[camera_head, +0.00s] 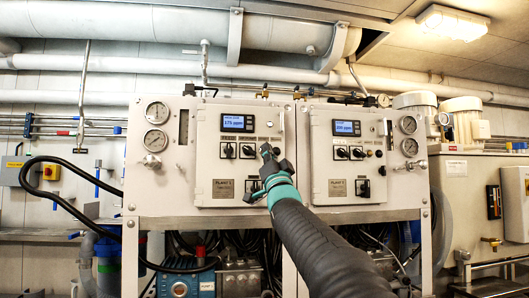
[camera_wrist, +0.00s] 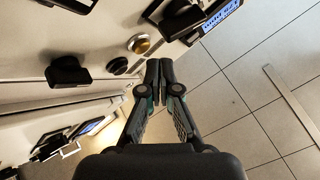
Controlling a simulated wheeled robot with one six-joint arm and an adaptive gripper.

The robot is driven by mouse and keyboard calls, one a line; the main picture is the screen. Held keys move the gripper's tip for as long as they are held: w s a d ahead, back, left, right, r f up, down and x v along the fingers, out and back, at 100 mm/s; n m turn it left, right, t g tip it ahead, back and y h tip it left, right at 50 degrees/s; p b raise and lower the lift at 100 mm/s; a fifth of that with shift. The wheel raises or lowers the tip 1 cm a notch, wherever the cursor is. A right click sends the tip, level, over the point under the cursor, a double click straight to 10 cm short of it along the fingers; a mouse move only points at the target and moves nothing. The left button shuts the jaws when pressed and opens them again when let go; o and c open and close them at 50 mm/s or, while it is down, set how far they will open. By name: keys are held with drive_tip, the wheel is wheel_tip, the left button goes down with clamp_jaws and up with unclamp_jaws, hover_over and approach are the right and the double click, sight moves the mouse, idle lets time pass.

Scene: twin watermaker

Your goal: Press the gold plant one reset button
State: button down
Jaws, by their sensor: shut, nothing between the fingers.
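The gold reset button (camera_wrist: 140,44) shows in the wrist view as a round brass-coloured button on the pale panel, just up and left of my fingertips. My gripper (camera_wrist: 159,64) is shut and empty, its two dark fingertips together. A small gap shows between the tips and the button in the picture; I cannot tell the depth. In the head view my gripper (camera_head: 267,151) is in front of the right part of the plant one panel (camera_head: 212,165). It hides that part, and I cannot make out the gold button there.
A dark round button (camera_wrist: 118,66) and a black rotary switch (camera_wrist: 67,71) sit beside the gold button. Plant one's display (camera_head: 236,123) is lit. The second panel (camera_head: 325,170) stands to the right. Gauges (camera_head: 157,112) and pipes surround the cabinet.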

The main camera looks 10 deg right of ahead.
drive_tip(key=shift+w, duration=0.2)
drive_tip(key=shift+w, duration=0.25)
drive_tip(key=shift+w+p, duration=0.45)
idle(0.8)
drive_tip(key=shift+s, duration=0.15)
drive_tip(key=shift+s+b, duration=0.7)
drive_tip(key=shift+b, duration=0.05)
